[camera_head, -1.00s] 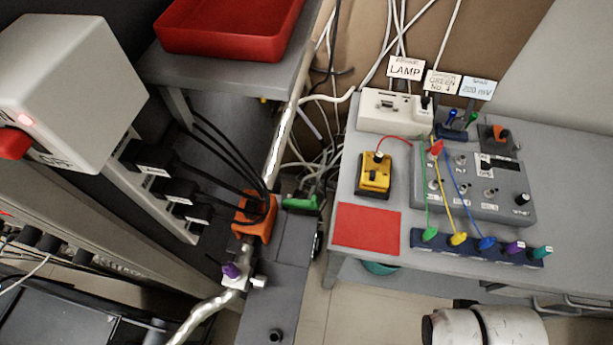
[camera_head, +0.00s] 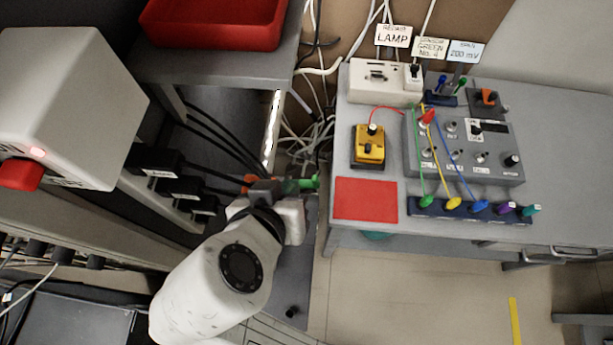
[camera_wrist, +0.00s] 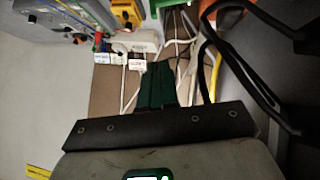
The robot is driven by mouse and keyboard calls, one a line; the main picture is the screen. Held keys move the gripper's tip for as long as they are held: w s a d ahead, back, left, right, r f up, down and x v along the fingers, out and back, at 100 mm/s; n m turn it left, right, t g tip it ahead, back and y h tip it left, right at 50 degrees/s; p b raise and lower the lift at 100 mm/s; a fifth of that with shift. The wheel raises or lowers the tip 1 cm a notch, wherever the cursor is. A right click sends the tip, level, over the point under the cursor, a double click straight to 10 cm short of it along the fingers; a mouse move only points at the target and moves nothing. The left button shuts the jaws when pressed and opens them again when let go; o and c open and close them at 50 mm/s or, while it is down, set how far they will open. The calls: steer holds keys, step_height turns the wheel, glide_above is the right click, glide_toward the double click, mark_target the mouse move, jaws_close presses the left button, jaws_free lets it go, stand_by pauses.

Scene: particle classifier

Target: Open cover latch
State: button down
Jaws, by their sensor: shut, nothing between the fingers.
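I cannot pick out the cover latch for sure in either view. In the head view, my arm reaches over the pipe fitting, and my gripper (camera_head: 265,190) is beside the orange block (camera_head: 250,180), which it mostly hides. A green part (camera_head: 303,185) shows just right of my gripper; I cannot tell whether they touch. In the wrist view, my gripper (camera_wrist: 158,84) has its dark green fingers together with nothing between them. They point toward white cables and a brown panel.
A grey bench (camera_head: 440,235) with a yellow device (camera_head: 369,148), a red mat (camera_head: 366,199) and a control box stands at right. A white box (camera_head: 65,110) with a red knob and black plugs (camera_head: 155,162) are at left. Loose cables (camera_head: 300,130) run behind.

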steer(key=p, duration=0.2)
glide_above(313, 176)
steer(key=s+a, duration=0.2)
steer(key=s, duration=0.1)
step_height(313, 176, down, 5)
steer(key=f, duration=0.3)
steer(key=shift+w+d+f, duration=0.1)
steer(key=shift+d+f, duration=0.45)
steer(key=shift+f, duration=0.45)
